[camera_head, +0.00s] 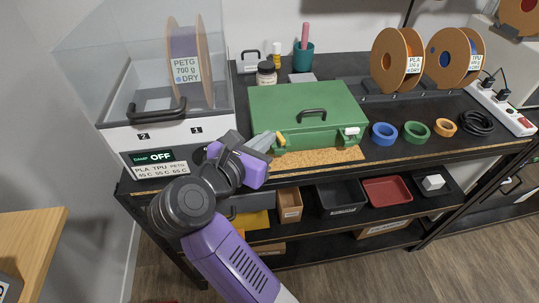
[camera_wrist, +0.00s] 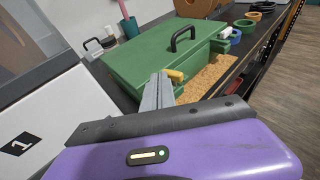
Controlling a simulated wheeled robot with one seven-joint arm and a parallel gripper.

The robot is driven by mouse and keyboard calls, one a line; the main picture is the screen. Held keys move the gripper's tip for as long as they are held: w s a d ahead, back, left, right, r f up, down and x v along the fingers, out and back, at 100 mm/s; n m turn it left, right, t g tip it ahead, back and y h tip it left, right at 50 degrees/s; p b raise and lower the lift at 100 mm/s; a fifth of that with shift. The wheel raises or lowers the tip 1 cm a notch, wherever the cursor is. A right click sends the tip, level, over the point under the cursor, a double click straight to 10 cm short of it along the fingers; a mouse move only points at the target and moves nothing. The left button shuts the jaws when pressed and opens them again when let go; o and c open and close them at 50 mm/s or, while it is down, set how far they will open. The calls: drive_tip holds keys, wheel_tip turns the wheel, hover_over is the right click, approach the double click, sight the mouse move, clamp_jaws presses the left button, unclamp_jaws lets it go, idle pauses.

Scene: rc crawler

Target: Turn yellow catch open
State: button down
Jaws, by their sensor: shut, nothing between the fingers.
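A green case (camera_head: 305,108) with a dark handle on its lid sits shut on the shelf top. The yellow catch (camera_head: 281,139) is on its front face, near the left end; it also shows in the wrist view (camera_wrist: 175,76), angled outward. A white catch (camera_head: 351,131) is at the right end of the front; it shows in the wrist view (camera_wrist: 227,31) too. My gripper (camera_head: 271,137) is shut and empty at the case's left front. Its fingertips (camera_wrist: 160,77) are just left of the yellow catch; I cannot tell whether they touch it.
A cork mat (camera_head: 318,160) lies in front of the case. A clear-lidded dryer box (camera_head: 165,135) stands close on the left. Blue, green and orange tape rolls (camera_head: 416,132) lie to the right, with spools (camera_head: 397,60) behind. Trays (camera_head: 388,191) fill the shelf below.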

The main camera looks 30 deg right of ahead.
drive_tip(key=shift+w+d+b, duration=0.35)
drive_tip(key=shift+w+b, duration=0.35)
drive_tip(key=shift+b, duration=0.95)
